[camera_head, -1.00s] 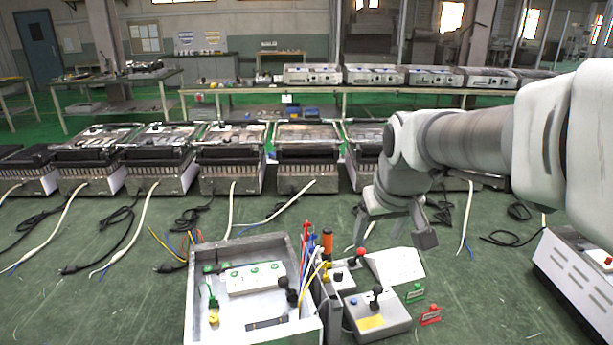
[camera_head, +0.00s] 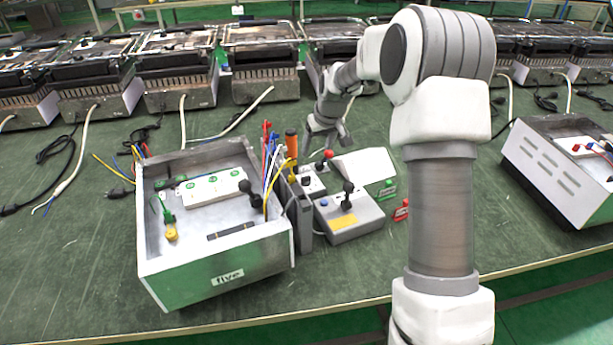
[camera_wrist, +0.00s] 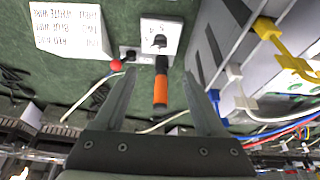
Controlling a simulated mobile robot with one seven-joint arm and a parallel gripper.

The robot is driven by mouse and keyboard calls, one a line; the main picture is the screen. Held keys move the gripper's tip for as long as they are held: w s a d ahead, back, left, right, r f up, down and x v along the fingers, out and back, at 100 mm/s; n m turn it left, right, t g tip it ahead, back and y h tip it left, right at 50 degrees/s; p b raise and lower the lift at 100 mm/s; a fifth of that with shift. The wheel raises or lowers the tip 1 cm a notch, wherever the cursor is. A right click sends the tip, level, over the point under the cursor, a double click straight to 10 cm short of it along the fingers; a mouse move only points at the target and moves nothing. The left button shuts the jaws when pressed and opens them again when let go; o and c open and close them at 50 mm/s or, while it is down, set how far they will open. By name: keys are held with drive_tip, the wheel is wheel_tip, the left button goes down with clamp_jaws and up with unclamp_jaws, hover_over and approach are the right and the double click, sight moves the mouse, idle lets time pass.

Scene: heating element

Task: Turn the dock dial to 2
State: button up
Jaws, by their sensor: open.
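A small control box with a white top plate (camera_head: 316,190) and a black dial knob stands right of the open metal case. In the wrist view, the white plate (camera_wrist: 168,28) shows digits around the dial knob (camera_wrist: 150,43); its exact setting is too small to read. My gripper (camera_head: 325,138) is open above and behind the controls. In the wrist view, its two fingers (camera_wrist: 160,76) are spread, with the dial beyond their tips. An orange-handled screwdriver (camera_wrist: 160,92) shows between the fingers; I cannot tell its depth relative to them.
The metal case (camera_head: 215,280) holds a white strip and wires. A tool holder with the orange screwdriver (camera_head: 291,143) and coloured wires stands beside the dial.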

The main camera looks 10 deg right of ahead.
sight(306, 178)
drive_tip(key=b+x, duration=0.3)
drive_tip(key=x, duration=1.4)
drive_tip(key=shift+b, duration=0.3)
drive_tip(key=shift+s, duration=0.1)
clamp_jaws()
